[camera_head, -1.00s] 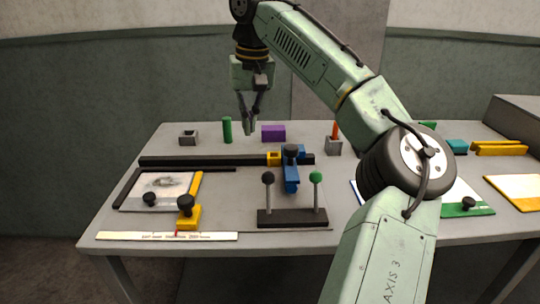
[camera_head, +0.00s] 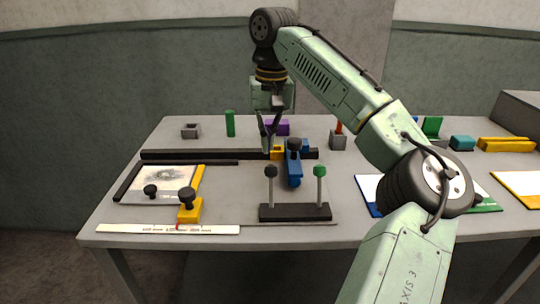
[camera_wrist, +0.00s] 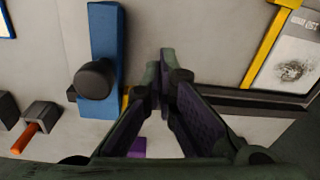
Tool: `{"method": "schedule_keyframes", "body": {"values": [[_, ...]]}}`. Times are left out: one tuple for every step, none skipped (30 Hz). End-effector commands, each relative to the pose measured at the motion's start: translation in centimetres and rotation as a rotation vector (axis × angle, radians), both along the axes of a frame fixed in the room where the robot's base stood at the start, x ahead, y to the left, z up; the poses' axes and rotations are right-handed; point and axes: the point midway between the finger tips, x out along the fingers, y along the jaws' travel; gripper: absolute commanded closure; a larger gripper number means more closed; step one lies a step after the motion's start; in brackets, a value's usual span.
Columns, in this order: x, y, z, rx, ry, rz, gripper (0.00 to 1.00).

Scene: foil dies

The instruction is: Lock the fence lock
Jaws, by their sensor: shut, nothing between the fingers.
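The blue fence (camera_head: 294,178) sits across the dark rail (camera_head: 210,155) and carries a black knob (camera_head: 293,144), likely the fence lock. In the wrist view the blue fence (camera_wrist: 105,35) and its black knob (camera_wrist: 95,79) lie left of my fingers. A yellow block (camera_head: 277,154) sits on the rail just left of the fence. My gripper (camera_head: 267,146) points down, shut and empty, left of the knob near the yellow block. In the wrist view the fingertips (camera_wrist: 160,60) are together and apart from the knob. Contact with the yellow block cannot be told.
A dark stand with a black-knobbed lever (camera_head: 271,172) and a green-knobbed lever (camera_head: 320,171) stands in front. A yellow clamp (camera_head: 189,210) is at front left beside a plate (camera_head: 150,185). A purple block (camera_head: 283,127) and green cylinder (camera_head: 230,124) stand behind the rail.

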Motion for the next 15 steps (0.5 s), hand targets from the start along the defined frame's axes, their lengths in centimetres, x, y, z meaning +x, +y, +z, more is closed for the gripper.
{"method": "schedule_keyframes", "body": {"values": [[0.0,0.0,-1.0,-0.002,0.001,0.0,1.0],[0.0,0.0,-1.6,-0.002,0.001,0.0,1.0],[0.0,0.0,-2.4,-0.002,0.001,0.0,1.0],[0.0,0.1,-3.0,-0.001,0.001,0.0,1.0],[-0.6,-0.1,-2.3,-0.005,-0.004,0.001,1.0],[-1.3,-0.3,-2.0,-0.004,-0.005,0.0,1.0],[-1.7,-0.3,-1.9,-0.004,-0.005,-0.001,1.0],[-2.1,-0.3,-1.9,-0.003,-0.002,-0.001,1.0],[-2.5,-0.4,-1.7,-0.003,-0.003,0.0,1.0],[-2.8,-0.4,-1.6,-0.003,-0.003,0.0,1.0],[-3.0,-0.4,-1.6,-0.003,-0.002,0.001,1.0],[-3.3,-0.5,-1.5,-0.002,-0.002,0.0,1.0],[-3.4,-0.4,-1.5,-0.002,-0.002,0.001,1.0],[-3.5,-0.4,-1.5,-0.002,-0.002,0.001,1.0],[-3.6,-0.4,-1.5,-0.001,-0.002,0.0,1.0]]}}
